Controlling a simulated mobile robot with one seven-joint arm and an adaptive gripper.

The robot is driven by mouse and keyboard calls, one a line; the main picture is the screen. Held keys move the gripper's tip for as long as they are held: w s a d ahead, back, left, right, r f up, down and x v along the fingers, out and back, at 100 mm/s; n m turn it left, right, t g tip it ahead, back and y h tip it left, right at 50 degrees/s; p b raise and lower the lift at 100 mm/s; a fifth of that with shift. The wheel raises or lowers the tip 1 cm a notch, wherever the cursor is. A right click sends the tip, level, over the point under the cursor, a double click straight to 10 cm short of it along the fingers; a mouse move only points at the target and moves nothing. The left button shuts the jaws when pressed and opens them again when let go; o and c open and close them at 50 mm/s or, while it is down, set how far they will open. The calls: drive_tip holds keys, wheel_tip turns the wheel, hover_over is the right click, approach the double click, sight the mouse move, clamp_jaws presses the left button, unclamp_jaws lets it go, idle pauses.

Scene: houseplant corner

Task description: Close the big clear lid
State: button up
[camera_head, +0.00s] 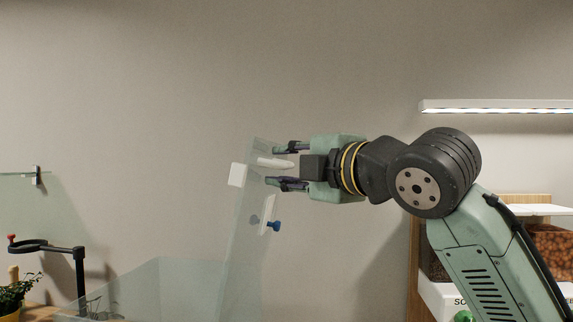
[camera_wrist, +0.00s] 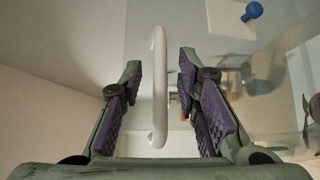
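The big clear lid (camera_head: 243,230) stands raised and nearly upright above the clear box (camera_head: 170,285) in the head view. A white handle (camera_head: 275,163) is on its side facing my gripper. My gripper (camera_head: 288,166) is level with the handle, its fingers pointing left at the lid. In the wrist view the white handle (camera_wrist: 160,85) runs between the two fingers of my gripper (camera_wrist: 160,80), with gaps on both sides. The fingers are open. A white plate with a blue knob (camera_head: 272,225) is on the lid below the handle.
A black stand with a ring (camera_head: 45,246) and a potted plant (camera_head: 17,292) are at the lower left. A clear shelf (camera_head: 15,174) is on the left wall. A shelf unit with a jar of brown pellets (camera_head: 550,245) stands at the right, behind my arm.

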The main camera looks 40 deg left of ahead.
drive_tip(key=shift+c, duration=0.5)
clamp_jaws()
